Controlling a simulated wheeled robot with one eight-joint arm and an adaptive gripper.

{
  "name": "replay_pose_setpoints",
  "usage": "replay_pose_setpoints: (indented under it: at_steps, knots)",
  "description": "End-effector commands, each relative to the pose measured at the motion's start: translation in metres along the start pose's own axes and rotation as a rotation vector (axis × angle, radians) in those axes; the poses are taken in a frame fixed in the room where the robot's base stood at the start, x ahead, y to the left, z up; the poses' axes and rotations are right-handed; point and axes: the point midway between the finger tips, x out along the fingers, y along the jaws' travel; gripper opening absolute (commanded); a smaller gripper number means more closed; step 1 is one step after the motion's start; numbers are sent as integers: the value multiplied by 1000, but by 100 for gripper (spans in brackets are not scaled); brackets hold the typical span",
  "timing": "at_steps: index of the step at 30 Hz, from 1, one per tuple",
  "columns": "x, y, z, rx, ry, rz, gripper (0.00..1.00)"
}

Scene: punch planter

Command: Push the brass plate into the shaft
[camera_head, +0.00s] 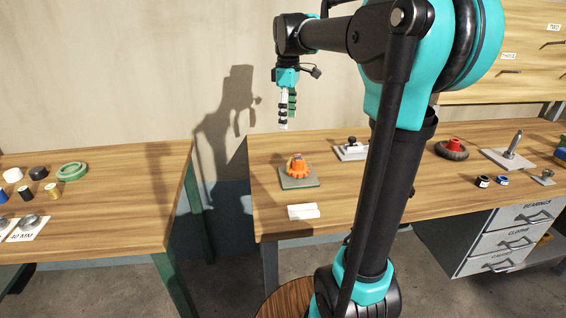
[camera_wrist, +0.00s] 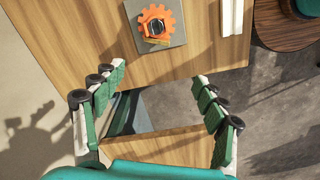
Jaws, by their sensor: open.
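An orange toothed wheel (camera_head: 297,170) lies on a grey square base (camera_head: 300,184) near the front left corner of the right-hand bench. The wrist view shows the wheel (camera_wrist: 170,23) from above, with a dark, round shaft part (camera_wrist: 158,28) in its middle. A small brass-coloured piece (camera_wrist: 155,40), probably the brass plate, shows at the shaft's lower edge; how far it sits in cannot be told. My gripper (camera_head: 285,122) hangs pointing down, empty and high, left of and above the wheel. In the wrist view its green-padded fingers (camera_wrist: 160,75) are spread apart, touching nothing.
A white block (camera_head: 303,211) lies in front of the base. A grey fixture (camera_head: 352,150) and a red-hubbed wheel (camera_head: 453,149) stand farther right.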

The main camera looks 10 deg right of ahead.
Motion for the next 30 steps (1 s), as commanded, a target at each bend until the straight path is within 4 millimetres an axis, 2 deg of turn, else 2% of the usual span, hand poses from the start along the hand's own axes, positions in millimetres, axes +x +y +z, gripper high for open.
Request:
replay_pose_setpoints:
  at_steps: [12,16,23,30]
  knots:
    - [83,1,0,3,1,1,72]
    - [100,1,0,3,1,1,72]
    - [114,2,2,4,1,1,72]
    - [146,9,5,3,1,1,72]
